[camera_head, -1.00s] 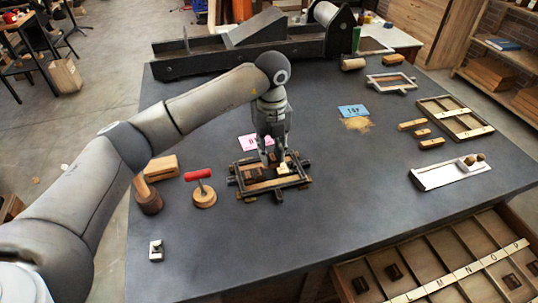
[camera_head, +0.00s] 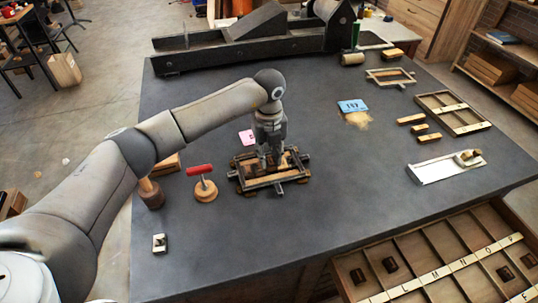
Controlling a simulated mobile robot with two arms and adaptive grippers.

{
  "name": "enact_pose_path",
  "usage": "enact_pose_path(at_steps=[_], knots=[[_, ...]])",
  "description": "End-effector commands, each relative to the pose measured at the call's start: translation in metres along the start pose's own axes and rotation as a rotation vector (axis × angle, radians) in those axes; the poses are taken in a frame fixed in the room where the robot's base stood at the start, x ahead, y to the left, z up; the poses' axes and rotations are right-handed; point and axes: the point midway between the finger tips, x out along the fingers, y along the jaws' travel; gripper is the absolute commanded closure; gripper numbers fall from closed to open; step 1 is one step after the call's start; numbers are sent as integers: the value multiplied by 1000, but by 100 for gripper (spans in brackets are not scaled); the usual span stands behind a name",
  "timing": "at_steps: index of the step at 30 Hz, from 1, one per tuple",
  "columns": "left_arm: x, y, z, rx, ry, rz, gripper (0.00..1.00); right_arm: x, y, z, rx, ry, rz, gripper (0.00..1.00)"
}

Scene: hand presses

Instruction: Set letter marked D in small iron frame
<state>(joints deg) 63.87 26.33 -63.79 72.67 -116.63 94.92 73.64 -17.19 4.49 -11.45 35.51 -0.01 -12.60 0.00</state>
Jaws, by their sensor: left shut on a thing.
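The small iron frame (camera_head: 264,184) lies flat near the middle of the dark table, with wooden strips and small dark blocks inside it. My left gripper (camera_head: 273,163) points straight down over the inside of this frame, its fingertips low among the blocks. It is shut on a small letter block, which the fingers mostly hide. I cannot read a letter on it, and I cannot tell whether it touches the frame's bed. My right gripper is not in view.
A small metal block (camera_head: 159,243) sits front left.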

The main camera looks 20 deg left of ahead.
Motion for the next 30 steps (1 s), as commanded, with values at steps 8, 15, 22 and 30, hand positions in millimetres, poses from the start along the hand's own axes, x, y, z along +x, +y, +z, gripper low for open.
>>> enact_pose_path(at_steps=[8, 15, 22, 30], knots=[[15, 3, -4, 1, 12, 14, 73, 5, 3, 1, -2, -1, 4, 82], [16, 3, -4, 0, 13, 15, 52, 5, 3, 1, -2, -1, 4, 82], [16, 4, -4, 1, 12, 16, 52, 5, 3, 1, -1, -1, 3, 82], [4, 3, -4, 1, 12, 15, 52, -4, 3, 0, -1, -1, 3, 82]])
